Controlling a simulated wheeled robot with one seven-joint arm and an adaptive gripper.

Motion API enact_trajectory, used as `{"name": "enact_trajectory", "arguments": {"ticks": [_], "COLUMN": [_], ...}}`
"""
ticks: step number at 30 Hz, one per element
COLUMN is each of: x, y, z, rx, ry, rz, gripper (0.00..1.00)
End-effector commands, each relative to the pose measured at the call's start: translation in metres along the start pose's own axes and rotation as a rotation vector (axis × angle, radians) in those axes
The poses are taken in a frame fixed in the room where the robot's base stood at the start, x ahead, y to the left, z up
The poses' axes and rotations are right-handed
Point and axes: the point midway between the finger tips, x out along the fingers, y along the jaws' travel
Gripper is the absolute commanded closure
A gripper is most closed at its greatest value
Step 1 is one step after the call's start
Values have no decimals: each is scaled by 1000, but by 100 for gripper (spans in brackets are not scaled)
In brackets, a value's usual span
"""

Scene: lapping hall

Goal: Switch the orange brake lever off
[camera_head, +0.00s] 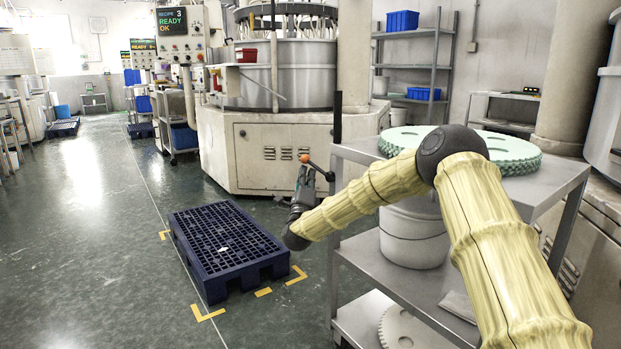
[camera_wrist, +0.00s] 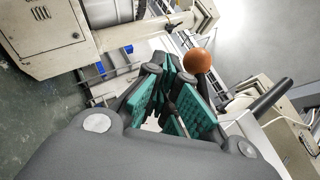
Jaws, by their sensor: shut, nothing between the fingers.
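The orange brake lever's ball knob (camera_head: 304,158) tops a thin dark rod that slopes down right to a dark pivot at the steel cart's left front post. My gripper (camera_head: 304,174) is just below the knob, pointing up in the head view; its fingers are shut and empty. In the wrist view the orange knob (camera_wrist: 197,61) is just right of the teal-padded fingertips (camera_wrist: 166,70), very close. I cannot tell whether they touch. The lever's rod is mostly hidden behind the fingers in the wrist view.
The steel cart (camera_head: 362,153) carries green toothed discs (camera_head: 500,150) on top and a white bucket (camera_head: 412,238) on its shelf. A dark blue pallet (camera_head: 226,243) lies on the floor at left. A large machine (camera_head: 265,150) stands behind. The floor at far left is open.

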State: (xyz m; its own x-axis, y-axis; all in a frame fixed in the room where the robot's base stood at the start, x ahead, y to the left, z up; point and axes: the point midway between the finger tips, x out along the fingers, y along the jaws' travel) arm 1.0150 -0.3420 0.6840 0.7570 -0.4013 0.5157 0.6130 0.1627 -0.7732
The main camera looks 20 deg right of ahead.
Motion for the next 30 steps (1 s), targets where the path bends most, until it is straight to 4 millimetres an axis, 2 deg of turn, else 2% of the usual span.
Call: {"name": "enact_trajectory", "arguments": {"ticks": [19, 23, 30], "x": [-1, -11, -42], "y": [2, 10, 36], "z": [1, 2, 8], "rx": [-1, -1, 0], "ry": [0, -1, -2], "rz": [1, 2, 2], "gripper": [100, 100, 100]}}
